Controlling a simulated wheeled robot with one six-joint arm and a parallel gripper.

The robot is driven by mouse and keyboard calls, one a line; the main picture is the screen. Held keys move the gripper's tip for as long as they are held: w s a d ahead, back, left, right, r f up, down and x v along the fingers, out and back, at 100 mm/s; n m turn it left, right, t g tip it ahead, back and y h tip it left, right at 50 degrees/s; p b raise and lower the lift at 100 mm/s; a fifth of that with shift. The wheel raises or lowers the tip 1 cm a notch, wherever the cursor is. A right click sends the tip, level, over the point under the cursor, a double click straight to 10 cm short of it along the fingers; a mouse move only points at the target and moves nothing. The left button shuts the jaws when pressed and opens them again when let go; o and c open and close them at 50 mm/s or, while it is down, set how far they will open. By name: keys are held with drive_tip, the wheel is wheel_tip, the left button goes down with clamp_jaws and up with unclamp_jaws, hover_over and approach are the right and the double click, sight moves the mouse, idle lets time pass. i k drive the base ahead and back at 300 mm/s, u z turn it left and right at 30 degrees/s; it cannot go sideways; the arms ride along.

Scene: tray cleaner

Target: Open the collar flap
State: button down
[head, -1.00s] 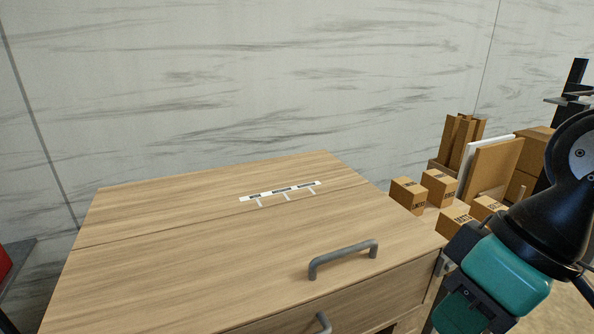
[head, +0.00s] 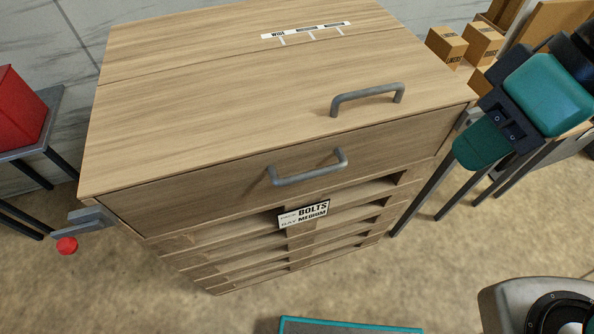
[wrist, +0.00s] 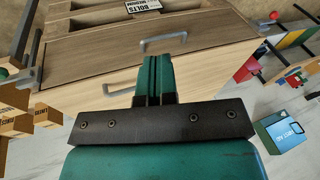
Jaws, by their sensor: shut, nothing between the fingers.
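A wooden cabinet has a flat top (head: 230,110) with a grey handle (head: 368,97) near its front edge. Below it, the front panel (head: 200,202) has a second grey handle (head: 308,168); this looks like the collar flap, and it appears closed. The front panel's handle also shows in the wrist view (wrist: 163,42), beyond my fingers. My gripper (head: 480,147) is at the cabinet's right front corner in the head view. Its two fingers (wrist: 153,75) are together in the wrist view, with nothing held.
Open shelf slots lie below the panel, with a bolts label (head: 303,214). A grey bracket with a red knob (head: 67,246) sticks out at the left front corner. Small cartons (head: 447,46) stand back right; a red bin (head: 15,112) is at left. Floor in front is partly clear.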

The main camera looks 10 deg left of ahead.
sight(170, 203)
drive_tip(key=u, duration=1.05)
drive_tip(key=k, duration=0.55)
drive_tip(key=z, duration=0.75)
